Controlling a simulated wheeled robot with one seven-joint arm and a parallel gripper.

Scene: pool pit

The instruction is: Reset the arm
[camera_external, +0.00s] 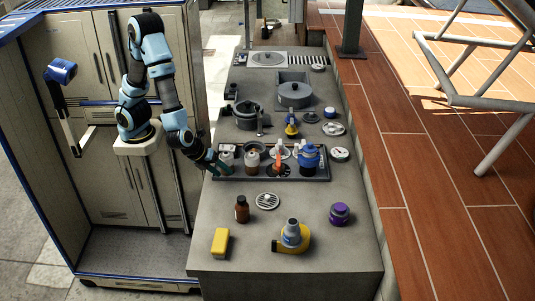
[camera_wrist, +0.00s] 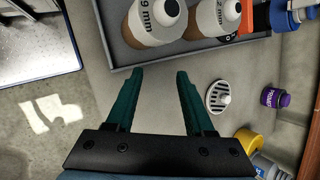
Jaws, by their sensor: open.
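My gripper (camera_external: 217,166) is at the left end of the dark tray (camera_external: 270,179) on the grey counter, in the external view. In the wrist view its two green fingers (camera_wrist: 160,73) are apart with nothing between them. Bare grey surface shows between the fingers. The tray edge (camera_wrist: 190,47) lies just past the fingertips. My arm reaches down and to the right from its mount, with the gripper low near the counter. I cannot tell the exact height of the fingertips above the surface.
The tray holds several bottles, including a blue one (camera_external: 308,158). A brown bottle (camera_external: 242,210), a yellow block (camera_external: 219,242), a yellow tape-like item (camera_external: 303,240) and a purple jar (camera_external: 339,213) stand in front. A round drain (camera_external: 267,200) lies between. Pots (camera_external: 294,96) stand farther back.

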